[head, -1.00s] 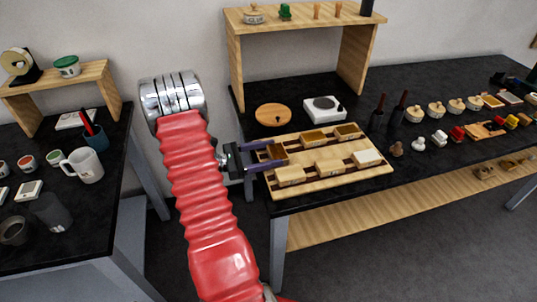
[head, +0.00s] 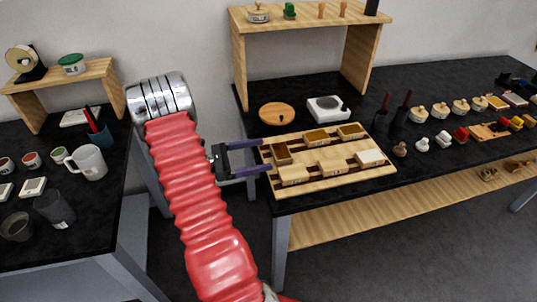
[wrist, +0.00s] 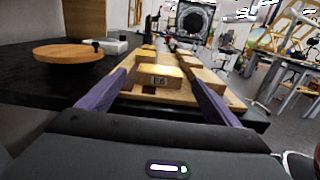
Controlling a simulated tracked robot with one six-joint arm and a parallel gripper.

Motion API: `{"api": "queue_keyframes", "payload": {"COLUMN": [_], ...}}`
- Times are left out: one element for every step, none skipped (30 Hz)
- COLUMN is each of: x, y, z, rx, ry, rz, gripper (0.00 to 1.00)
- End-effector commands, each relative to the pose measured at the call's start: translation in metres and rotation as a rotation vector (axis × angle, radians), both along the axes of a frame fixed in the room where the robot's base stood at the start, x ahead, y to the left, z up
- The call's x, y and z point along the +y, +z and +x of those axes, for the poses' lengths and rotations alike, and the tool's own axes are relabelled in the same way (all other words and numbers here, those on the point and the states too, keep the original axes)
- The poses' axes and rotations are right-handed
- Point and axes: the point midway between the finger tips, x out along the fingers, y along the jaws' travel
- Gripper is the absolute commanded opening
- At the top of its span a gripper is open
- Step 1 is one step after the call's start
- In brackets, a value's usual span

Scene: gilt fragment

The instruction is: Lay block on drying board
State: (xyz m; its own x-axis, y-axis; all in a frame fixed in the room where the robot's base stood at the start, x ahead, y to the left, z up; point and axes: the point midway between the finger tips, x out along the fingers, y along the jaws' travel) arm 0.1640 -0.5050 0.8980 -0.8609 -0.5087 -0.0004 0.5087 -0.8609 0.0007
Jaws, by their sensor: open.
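The drying board (head: 345,183) is a pale wooden board with dark strips, lying on the black bench. A brown-topped block (head: 282,154) rests at its left end. It also shows in the wrist view as a labelled block (wrist: 160,78), straight ahead between the fingers. Other blocks stand on the board: pale-topped ones at the front (head: 294,174), (head: 331,167) and (head: 370,157), and brown-topped ones at the back (head: 316,138) and (head: 349,131). My gripper (head: 268,155) is open and empty, its purple fingers pointing at the board's left end, just left of the brown-topped block.
A round wooden disc (head: 276,113) and a white device (head: 328,109) stand behind the board. A wooden shelf (head: 238,70) rises at the back. Dark upright holders (head: 381,120) are to the right. A left bench (head: 95,230) holds a mug (head: 88,163). A floor gap separates the benches.

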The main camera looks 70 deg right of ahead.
Motion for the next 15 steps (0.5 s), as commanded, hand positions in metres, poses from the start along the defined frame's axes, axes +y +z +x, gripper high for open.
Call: {"api": "queue_keyframes", "payload": {"x": [0.005, 0.008, 0.011, 0.014, 0.016, 0.02, 0.022, 0.025, 0.027, 0.029, 0.031, 0.033, 0.034, 0.035, 0.036], "y": [0.0, 0.0, 0.0, 0.0, 0.0, 0.0, 0.0, 0.0, 0.0, 0.0, 0.0, 0.0, 0.0, 0.0, 0.0], "z": [0.009, 0.013, 0.02, 0.024, 0.029, 0.035, 0.039, 0.042, 0.047, 0.05, 0.053, 0.056, 0.058, 0.059, 0.06], "rx": [0.0, 0.0, 0.001, 0.0, 0.0, -0.001, 0.0, 0.0, 0.001, 0.001, 0.001, 0.001, 0.001, 0.001, 0.001], "ry": [0.005, 0.004, 0.004, 0.004, 0.004, 0.004, 0.004, 0.004, 0.003, 0.003, 0.002, 0.002, 0.002, 0.002, 0.002], "rz": [0.0, 0.0, -0.001, -0.001, -0.001, -0.001, 0.0, 0.0, 0.0, 0.0, 0.0, 0.0, 0.0, 0.0, 0.001], "gripper": [0.85, 0.85, 0.85, 0.85, 0.85, 0.85, 0.85, 0.85, 0.85, 0.85, 0.85, 0.85, 0.85, 0.85, 0.85]}}
